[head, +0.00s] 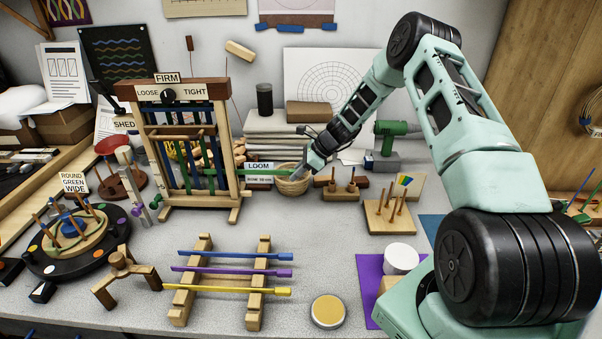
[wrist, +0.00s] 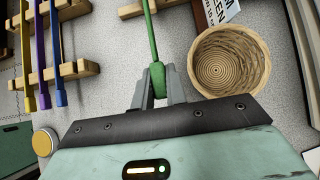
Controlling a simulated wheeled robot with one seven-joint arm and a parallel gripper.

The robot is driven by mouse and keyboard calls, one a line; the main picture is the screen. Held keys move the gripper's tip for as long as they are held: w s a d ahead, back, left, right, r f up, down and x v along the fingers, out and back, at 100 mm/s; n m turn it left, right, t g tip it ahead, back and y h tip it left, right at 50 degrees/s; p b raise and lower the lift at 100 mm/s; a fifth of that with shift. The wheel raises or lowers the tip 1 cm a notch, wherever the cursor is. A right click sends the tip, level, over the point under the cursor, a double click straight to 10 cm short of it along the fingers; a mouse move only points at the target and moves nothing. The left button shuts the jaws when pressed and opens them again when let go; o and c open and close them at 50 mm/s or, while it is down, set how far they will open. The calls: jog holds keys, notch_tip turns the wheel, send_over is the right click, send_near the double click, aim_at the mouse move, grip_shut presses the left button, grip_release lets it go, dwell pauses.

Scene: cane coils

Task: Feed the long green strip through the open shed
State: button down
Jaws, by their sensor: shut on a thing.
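The long green strip (head: 262,172) stretches level from the right side of the wooden loom (head: 232,140) toward my gripper. In the wrist view my gripper (wrist: 158,92) is shut on the strip's thick end, and the green strip (wrist: 151,35) runs away to the top edge. In the head view the fingertips are too small to make out. The loom has upright blue and green strips in its frame, a LOOSE/TIGHT dial under a FIRM sign, and a SHED label at its left. How far the green strip reaches between the uprights is hard to tell.
A round woven basket (wrist: 230,62) sits close to the right of my gripper. A wooden rack (head: 255,300) holds blue, purple and yellow strips in front. A round peg turntable (head: 70,250) stands at left. A peg block (head: 390,215) stands at right. Grey tabletop is clear before the loom.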

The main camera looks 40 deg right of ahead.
aim_at(244, 171)
jog(key=shift+w+a, duration=0.35)
jog(key=shift+a, duration=0.15)
jog(key=shift+w+a, duration=0.1)
dwell(0.3)
jog(key=shift+w+a, duration=0.65)
jog(key=shift+a, duration=0.2)
jog(key=shift+w+a, duration=0.6)
jog(key=shift+a, duration=0.25)
jog(key=shift+a, duration=0.1)
jog(key=shift+w+a, duration=1.35)
jog(key=shift+a, duration=0.3)
jog(key=shift+a, duration=0.1)
jog(key=shift+w+a, duration=0.7)
jog(key=shift+a, duration=0.15)
jog(key=shift+w+a, duration=0.65)
jog(key=shift+a, duration=0.2)
jog(key=shift+a, duration=0.1)
jog(key=shift+w+a, duration=0.7)
jog(key=shift+a, duration=0.15)
